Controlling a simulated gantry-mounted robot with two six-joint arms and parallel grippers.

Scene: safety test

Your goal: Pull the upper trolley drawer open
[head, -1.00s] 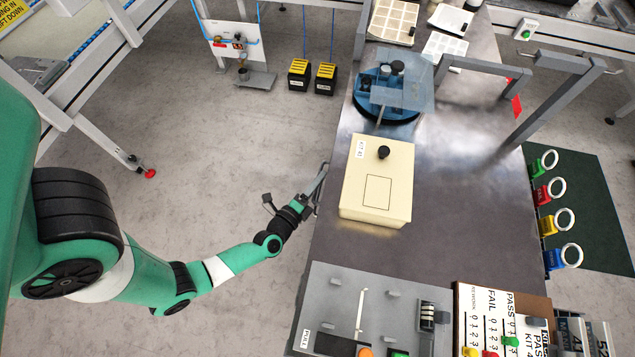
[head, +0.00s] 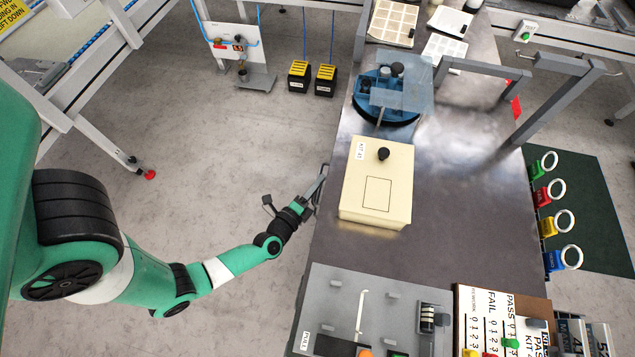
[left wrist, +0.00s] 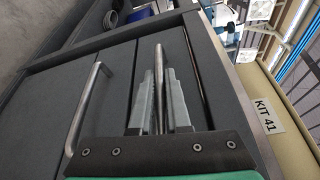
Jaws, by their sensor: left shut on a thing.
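The grey trolley stands beneath the dark tabletop (head: 440,190). In the left wrist view its upper drawer front (left wrist: 181,55) and lower drawer front (left wrist: 111,70) lie side by side, with the top edge to the right. My left gripper (head: 318,192) is at the tabletop's left edge. In the left wrist view its two fingers (left wrist: 160,100) are closed around the upper drawer's metal bar handle (left wrist: 159,65). The lower drawer's bar handle (left wrist: 88,108) is free, to the left of the fingers. The drawer fronts are hidden under the tabletop in the head view. My right gripper is not in view.
A cream box (head: 377,180) marked KIT 41 sits on the tabletop close to my left gripper. A grey panel (head: 335,300) is at the near edge. The floor (head: 240,140) left of the trolley is clear.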

